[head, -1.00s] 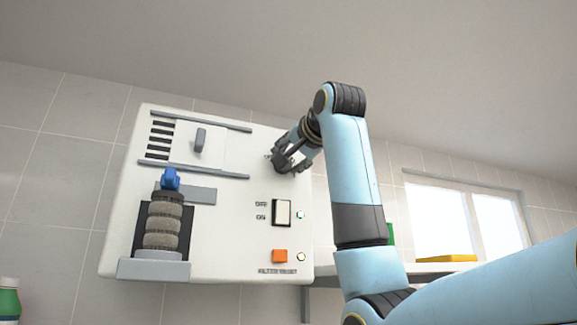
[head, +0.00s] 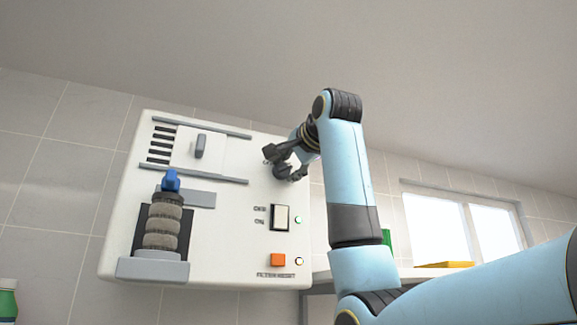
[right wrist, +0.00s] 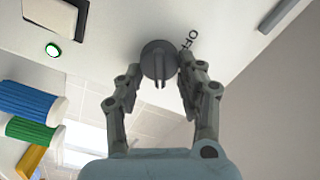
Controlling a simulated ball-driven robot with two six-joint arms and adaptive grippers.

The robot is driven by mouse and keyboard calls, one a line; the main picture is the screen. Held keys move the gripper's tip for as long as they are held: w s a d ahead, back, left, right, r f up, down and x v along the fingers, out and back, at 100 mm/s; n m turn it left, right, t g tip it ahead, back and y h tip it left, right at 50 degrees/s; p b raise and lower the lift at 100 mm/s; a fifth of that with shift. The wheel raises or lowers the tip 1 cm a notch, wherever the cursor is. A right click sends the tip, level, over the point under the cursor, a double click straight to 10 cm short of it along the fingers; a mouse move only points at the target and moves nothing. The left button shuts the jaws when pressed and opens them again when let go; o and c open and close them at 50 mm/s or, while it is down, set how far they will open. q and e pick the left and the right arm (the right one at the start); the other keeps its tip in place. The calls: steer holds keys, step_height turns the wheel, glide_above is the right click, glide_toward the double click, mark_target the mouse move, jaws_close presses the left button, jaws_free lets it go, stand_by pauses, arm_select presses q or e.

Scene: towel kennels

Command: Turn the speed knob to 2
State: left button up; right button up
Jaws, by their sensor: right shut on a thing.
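The speed knob (right wrist: 157,60) is a round dark grey dial with a raised grip bar, on the white front of the wall unit (head: 235,215). It shows clearly in the right wrist view, with partly hidden dark lettering beside it. My right gripper (right wrist: 160,74) has a finger on either side of the knob and is shut on it. In the head view my right gripper (head: 284,162) is at the panel's upper right and hides most of the knob. The pointer setting cannot be read. My left gripper is out of view.
Below the knob are an OFF/ON rocker switch (head: 280,217) with a green light (head: 298,220), and an orange button (head: 278,260). A brush roller (head: 163,222) and a slider (head: 200,146) are at left. A shelf (head: 395,273) is at right.

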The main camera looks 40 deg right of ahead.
steer(key=o, duration=1.1)
steer(key=shift+c, duration=0.2)
steer(key=v, duration=1.2)
steer(key=shift+f, duration=0.1)
